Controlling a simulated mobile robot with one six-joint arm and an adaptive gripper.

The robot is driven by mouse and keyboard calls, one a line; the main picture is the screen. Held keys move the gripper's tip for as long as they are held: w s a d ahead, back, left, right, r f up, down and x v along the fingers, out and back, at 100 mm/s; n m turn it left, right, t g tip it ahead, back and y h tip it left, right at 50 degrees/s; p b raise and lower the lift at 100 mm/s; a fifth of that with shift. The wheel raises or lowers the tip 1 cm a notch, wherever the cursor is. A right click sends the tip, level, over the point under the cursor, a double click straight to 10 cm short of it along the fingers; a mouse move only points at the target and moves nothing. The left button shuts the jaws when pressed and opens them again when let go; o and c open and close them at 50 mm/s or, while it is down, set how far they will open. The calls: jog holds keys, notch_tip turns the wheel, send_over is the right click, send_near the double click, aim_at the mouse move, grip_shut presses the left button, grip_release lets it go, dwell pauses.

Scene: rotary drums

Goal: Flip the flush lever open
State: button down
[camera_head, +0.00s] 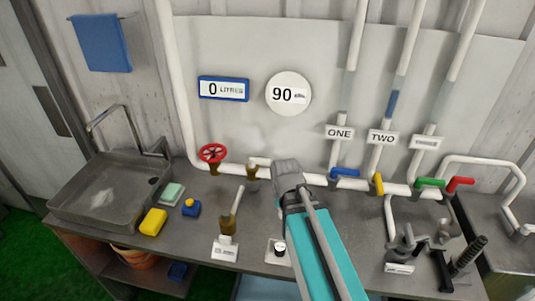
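Several coloured levers sit along the white pipework at the back of the bench: a blue lever (345,172), a yellow lever (378,184), a green lever (430,183) and a red lever (460,183). I cannot read a flush label on any of them. My gripper (287,172) is at the end of my teal arm, over the bench near the pipe, left of the blue lever and apart from it. Its fingers point away from the camera, so their opening is hidden. A tan-handled upright piece (234,212) stands left of my arm behind a small unreadable label (225,248).
A red handwheel (212,153) sits on the pipe at left. A sink (108,188), a yellow sponge (153,222) and a blue item (191,207) are further left. Signs ONE (339,132) and TWO (382,137) mark vertical pipes. Metal fittings (408,240) and a black threaded post (468,255) stand at right.

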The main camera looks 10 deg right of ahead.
aim_at(260, 163)
jog(key=w+r+m+t+p, duration=0.1)
jog(key=w+r+p, duration=0.2)
jog(key=w, duration=0.6)
jog(key=w+r+m+t+h+p, duration=0.1)
jog(key=w+r+p, duration=0.3)
jog(key=w, duration=0.5)
jog(key=w+r+m+t+p, duration=0.1)
jog(key=w+r+m+p, duration=0.1)
jog(key=w+r, duration=0.3)
jog(key=w+p, duration=0.1)
jog(key=w, duration=0.3)
jog(key=shift+w+d+p, duration=0.25)
jog(key=shift+w+p, duration=0.05)
jog(key=shift+w, duration=0.05)
jog(key=shift+f, duration=0.1)
jog(key=f+b, duration=0.9)
jog(key=shift+s+a, duration=0.15)
jog(key=shift+s, duration=0.2)
